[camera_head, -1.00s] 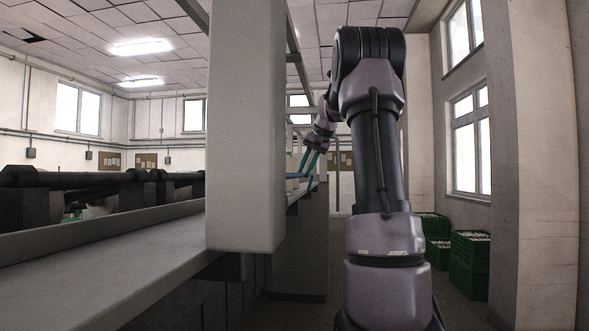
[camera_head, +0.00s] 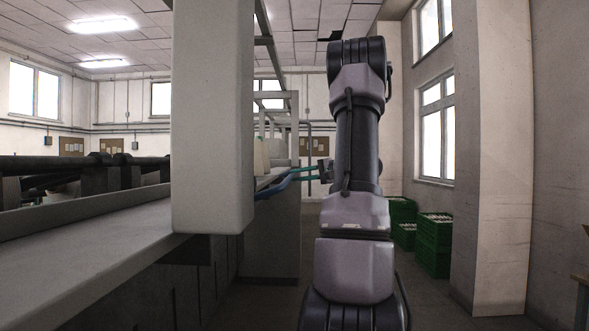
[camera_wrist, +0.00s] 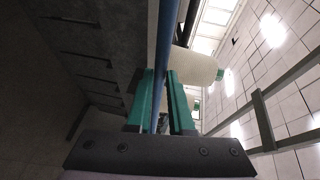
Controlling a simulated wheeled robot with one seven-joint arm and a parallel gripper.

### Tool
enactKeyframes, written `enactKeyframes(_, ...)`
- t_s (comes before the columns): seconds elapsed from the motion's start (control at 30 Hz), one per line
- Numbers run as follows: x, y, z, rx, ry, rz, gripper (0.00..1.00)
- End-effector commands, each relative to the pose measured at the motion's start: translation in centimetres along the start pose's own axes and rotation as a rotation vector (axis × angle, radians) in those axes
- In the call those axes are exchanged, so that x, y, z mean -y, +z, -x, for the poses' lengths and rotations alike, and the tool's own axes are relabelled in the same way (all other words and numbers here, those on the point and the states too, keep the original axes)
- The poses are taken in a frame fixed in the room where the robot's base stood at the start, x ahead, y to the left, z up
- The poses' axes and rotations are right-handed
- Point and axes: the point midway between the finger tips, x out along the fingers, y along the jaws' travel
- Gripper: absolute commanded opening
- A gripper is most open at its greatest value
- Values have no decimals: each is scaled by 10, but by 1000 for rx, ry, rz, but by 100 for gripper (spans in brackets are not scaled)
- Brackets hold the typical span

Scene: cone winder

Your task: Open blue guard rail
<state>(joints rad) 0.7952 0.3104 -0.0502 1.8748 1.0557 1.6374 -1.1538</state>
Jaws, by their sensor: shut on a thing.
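The blue guard rail (camera_head: 275,187) runs along the aisle-side edge of the machine, just past the pale pillar, in the head view. In the wrist view the rail (camera_wrist: 167,35) is a long blue bar passing between the two green fingers. My gripper (camera_wrist: 160,74) is shut on the rail. In the head view my gripper's green fingers (camera_head: 305,171) reach left to the rail from the aisle. The pillar hides the rail's nearer part. A white cone (camera_wrist: 200,66) shows behind the right finger in the wrist view.
The pale pillar (camera_head: 212,120) stands left of my arm, beside the long grey machine ledge (camera_head: 90,240). Green crates (camera_head: 433,245) stand along the right side of the aisle. A concrete column (camera_head: 503,160) is at right. Free floor shows between machine and crates.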

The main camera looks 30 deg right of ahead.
Motion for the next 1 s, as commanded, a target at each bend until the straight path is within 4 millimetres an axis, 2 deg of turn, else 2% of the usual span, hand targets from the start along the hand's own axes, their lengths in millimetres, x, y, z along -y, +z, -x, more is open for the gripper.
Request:
enactKeyframes(0.2, -18, 0, 0, 3, -127, -56, 0)
enactKeyframes(0.4, -26, 1, -1, 5, -119, -51, 0)
enactKeyframes(1.0, -31, 2, -1, 7, -117, -50, 0)
